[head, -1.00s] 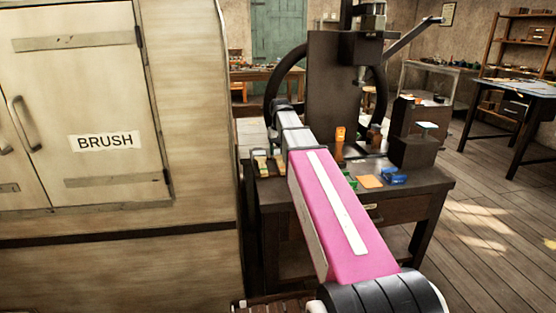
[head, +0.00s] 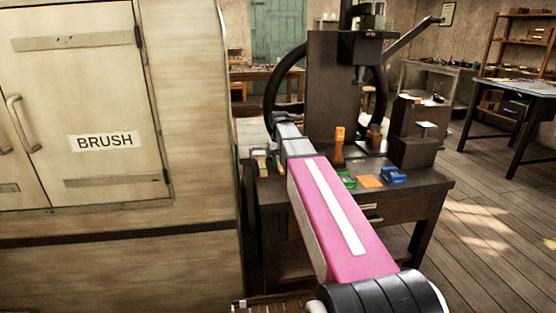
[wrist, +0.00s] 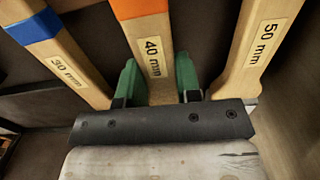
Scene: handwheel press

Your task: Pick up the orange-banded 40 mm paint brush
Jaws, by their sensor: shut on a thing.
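The orange-banded 40 mm paint brush (wrist: 152,46) is in the middle of the wrist view, its orange band at the top edge and its label facing me. My gripper (wrist: 159,76) has its green fingers on both sides of the wooden handle, shut on it below the label. The brush's bristles are out of view, and the handle's lower end is hidden behind the gripper body. In the head view my gripper cannot be made out at the far end of my arm.
A blue-banded 30 mm brush (wrist: 62,60) lies close on the left and a 50 mm brush (wrist: 256,45) close on the right. In the head view, a workbench (head: 410,192) carries the press (head: 335,90) and small coloured items. A cabinet marked BRUSH (head: 105,100) stands at left.

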